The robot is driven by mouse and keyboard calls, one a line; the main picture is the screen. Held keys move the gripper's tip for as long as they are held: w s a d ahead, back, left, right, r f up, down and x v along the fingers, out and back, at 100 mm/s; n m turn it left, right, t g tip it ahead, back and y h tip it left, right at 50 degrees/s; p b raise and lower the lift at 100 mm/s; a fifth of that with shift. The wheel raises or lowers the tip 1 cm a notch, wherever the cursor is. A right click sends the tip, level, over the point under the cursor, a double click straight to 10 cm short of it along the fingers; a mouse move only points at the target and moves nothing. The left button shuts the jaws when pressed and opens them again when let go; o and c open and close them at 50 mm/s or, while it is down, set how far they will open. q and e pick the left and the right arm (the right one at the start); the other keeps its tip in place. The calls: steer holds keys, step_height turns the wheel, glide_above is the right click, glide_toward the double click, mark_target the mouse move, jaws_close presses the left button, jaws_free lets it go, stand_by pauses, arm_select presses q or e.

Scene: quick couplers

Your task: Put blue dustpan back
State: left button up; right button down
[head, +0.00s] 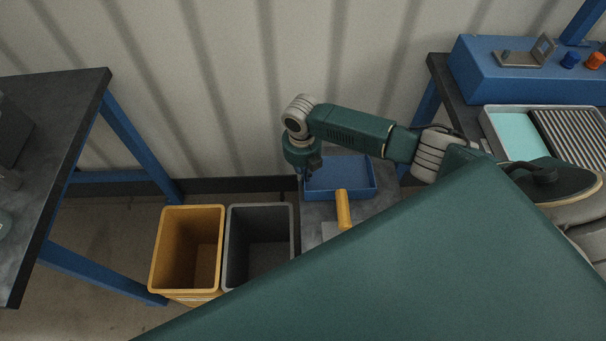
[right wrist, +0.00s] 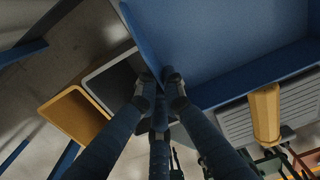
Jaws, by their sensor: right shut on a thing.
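The blue dustpan (head: 343,172) is a shallow, open blue pan with raised walls in the head view, over a low grey surface (head: 315,213). My right gripper (head: 309,170) points down at its left wall. In the right wrist view the fingers of this gripper (right wrist: 160,88) are shut on the edge of one blue wall, and the dustpan (right wrist: 220,45) fills the top. I cannot tell whether the dustpan rests on the grey surface or hangs just above it. My left gripper is not in view.
A yellow bin (head: 155,250) and a grey bin (head: 291,245) stand left of the dustpan. A yellow handle (head: 343,209) lies just in front of it. A dark table (head: 75,130) is at left; a bench with a blue box (head: 480,75) is at right. A corrugated wall closes the back.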

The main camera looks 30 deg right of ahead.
steer(key=shift+f, duration=0.2)
stand_by(0.4)
steer(key=c, duration=1.8)
jaws_free()
step_height(320, 180, up, 12)
steer(key=shift+a+r, duration=0.1)
